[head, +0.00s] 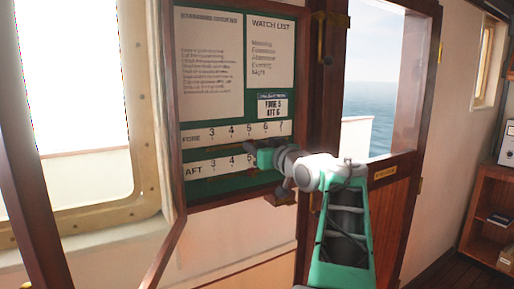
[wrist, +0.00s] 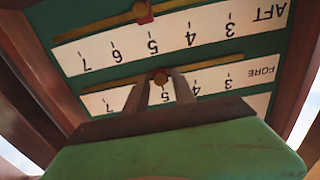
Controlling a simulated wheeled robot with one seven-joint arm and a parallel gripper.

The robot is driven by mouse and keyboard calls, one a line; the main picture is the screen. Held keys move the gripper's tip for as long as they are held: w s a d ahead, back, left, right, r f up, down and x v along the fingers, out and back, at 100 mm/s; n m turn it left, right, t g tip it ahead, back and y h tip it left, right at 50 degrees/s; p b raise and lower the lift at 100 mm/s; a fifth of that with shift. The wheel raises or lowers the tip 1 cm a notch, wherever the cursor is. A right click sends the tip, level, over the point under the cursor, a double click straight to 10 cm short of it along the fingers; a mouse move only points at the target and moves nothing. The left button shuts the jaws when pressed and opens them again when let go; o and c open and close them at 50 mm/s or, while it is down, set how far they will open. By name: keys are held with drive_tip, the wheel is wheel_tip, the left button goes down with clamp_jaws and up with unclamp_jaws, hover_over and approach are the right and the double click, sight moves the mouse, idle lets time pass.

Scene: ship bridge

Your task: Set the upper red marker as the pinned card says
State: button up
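The pinned card (head: 273,105) on the board reads FORE 5, AFT 6. The upper FORE scale (head: 201,137) is above the AFT scale (head: 203,171). In the wrist view the board is upside down. There the upper red marker (wrist: 160,78) sits on the rail beside the FORE strip (wrist: 262,72), in line with the 5 tick. My gripper (wrist: 157,75) is open, with one finger on each side of this marker and gaps showing. Contact cannot be told. The lower red marker (wrist: 145,12) is near AFT 5. In the head view, my arm hides both markers.
A watch list (head: 270,50) and a sheet of text (head: 209,50) are on the board above the scales. The board's wooden frame (head: 172,110) stands close around it. A door (head: 392,190) is to the right, and a shelf (head: 488,210) stands at far right.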

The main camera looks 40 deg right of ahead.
drive_tip(key=shift+o, duration=0.3)
drive_tip(key=s+b, duration=0.2)
drive_tip(key=s, duration=0.5)
drive_tip(key=shift+s+a, duration=0.4)
drive_tip(key=shift+a, duration=0.05)
